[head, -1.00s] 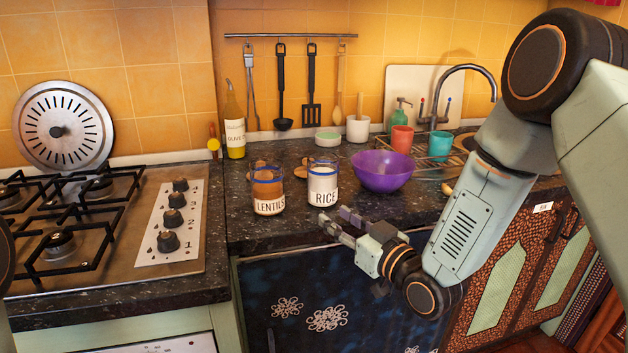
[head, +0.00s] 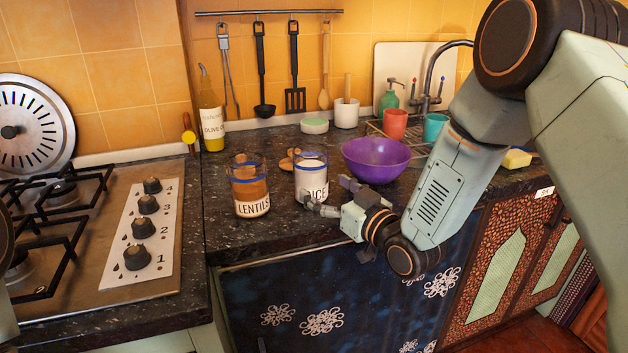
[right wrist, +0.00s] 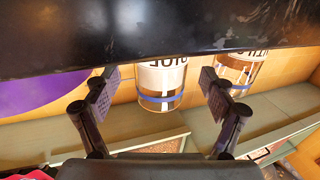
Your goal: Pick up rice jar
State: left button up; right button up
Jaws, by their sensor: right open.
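The rice jar (head: 311,174) is clear glass with white contents, a blue band and a white label, upright on the dark counter. My right gripper (head: 328,193) is open and empty at the jar's near right side, and one finger hides part of the label. In the right wrist view, which looks upside down, the rice jar (right wrist: 162,88) shows between the two spread fingers of the right gripper (right wrist: 152,82). I cannot tell whether a finger touches it. My left gripper is not in view.
The lentils jar (head: 250,190) stands close left of the rice jar. A purple bowl (head: 376,160) is close on the right. An olive oil bottle (head: 211,115) and a white cup (head: 346,113) stand behind. The stove (head: 90,230) is at left.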

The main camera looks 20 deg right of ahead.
aim_at(318, 188)
jog(key=shift+o, duration=0.5)
jog(key=x, duration=0.3)
jog(key=shift+a+f, duration=0.2)
jog(key=shift+a, duration=0.15)
jog(key=shift+w, duration=0.35)
jog(key=shift+d+r, duration=0.15)
jog(key=shift+d, duration=0.25)
jog(key=shift+w+a, duration=0.1)
jog(key=shift+a, duration=0.2)
jog(key=shift+c, duration=0.3)
jog(key=shift+a, duration=0.15)
jog(key=shift+c, duration=0.7)
jog(key=shift+d, duration=0.35)
jog(key=c, duration=0.4)
jog(key=shift+a, duration=0.2)
jog(key=c, duration=0.5)
jog(key=shift+d, duration=0.1)
jog(key=c, duration=0.4)
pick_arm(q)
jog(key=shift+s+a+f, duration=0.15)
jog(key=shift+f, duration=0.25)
pick_arm(e)
jog(key=shift+c, duration=0.9)
